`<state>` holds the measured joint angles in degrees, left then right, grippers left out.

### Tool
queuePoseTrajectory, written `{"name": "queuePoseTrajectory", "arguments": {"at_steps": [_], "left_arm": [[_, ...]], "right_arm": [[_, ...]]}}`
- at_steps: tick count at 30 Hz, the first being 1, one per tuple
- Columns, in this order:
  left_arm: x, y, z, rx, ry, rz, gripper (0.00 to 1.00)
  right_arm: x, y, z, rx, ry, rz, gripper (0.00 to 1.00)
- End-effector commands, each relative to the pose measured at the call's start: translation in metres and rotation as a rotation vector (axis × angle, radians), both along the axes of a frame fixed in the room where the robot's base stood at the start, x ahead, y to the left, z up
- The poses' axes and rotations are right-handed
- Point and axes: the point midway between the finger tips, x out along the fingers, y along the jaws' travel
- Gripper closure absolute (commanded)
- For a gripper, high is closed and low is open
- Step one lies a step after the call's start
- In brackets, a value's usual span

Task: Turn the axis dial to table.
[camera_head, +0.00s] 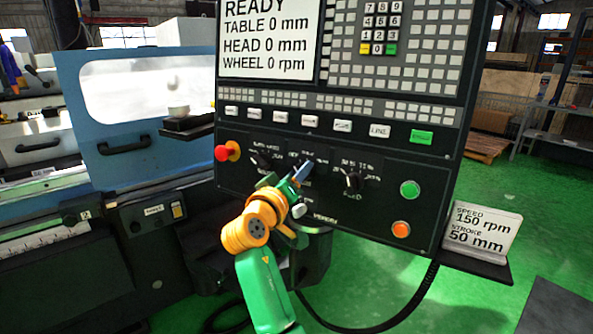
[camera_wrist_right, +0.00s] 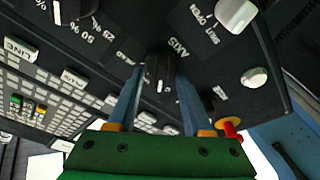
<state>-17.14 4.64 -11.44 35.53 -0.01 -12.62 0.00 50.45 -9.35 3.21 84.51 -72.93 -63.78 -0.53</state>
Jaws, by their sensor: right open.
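The axis dial (camera_wrist_right: 158,72) is a black knob with a white mark, next to the word AXIS on the dark control panel (camera_head: 330,215). In the right wrist view it sits between the two blue fingers of my right gripper (camera_wrist_right: 159,84), which are open with one on each side. I cannot tell whether either finger touches it. In the head view my right gripper (camera_head: 301,172) is at the middle dial of the row and mostly hides it. My left gripper is not in view.
A black dial (camera_head: 352,180) is to the right and another (camera_head: 262,158) to the left. A red stop button (camera_head: 222,153) is at the panel's left. Green (camera_head: 409,188) and orange (camera_head: 401,229) buttons are at its right. The screen (camera_head: 268,38) reads READY.

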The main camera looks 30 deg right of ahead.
Motion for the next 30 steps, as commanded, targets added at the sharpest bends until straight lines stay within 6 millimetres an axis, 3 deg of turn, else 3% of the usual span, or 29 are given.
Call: {"name": "queuePoseTrajectory", "arguments": {"at_steps": [4, 10, 20, 30], "left_arm": [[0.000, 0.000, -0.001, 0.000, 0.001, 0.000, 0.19], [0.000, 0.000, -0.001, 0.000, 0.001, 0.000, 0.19], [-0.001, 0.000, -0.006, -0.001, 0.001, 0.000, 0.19], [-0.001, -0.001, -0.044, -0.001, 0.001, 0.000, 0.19]], "right_arm": [[0.000, 0.000, -0.001, 0.000, 0.000, 0.000, 0.50], [0.000, 0.000, -0.001, -0.001, 0.001, 0.001, 1.00], [0.000, 0.001, -0.003, 0.008, -0.016, -0.002, 1.00], [0.000, 0.001, -0.008, 0.093, -0.188, -0.036, 1.00]]}}
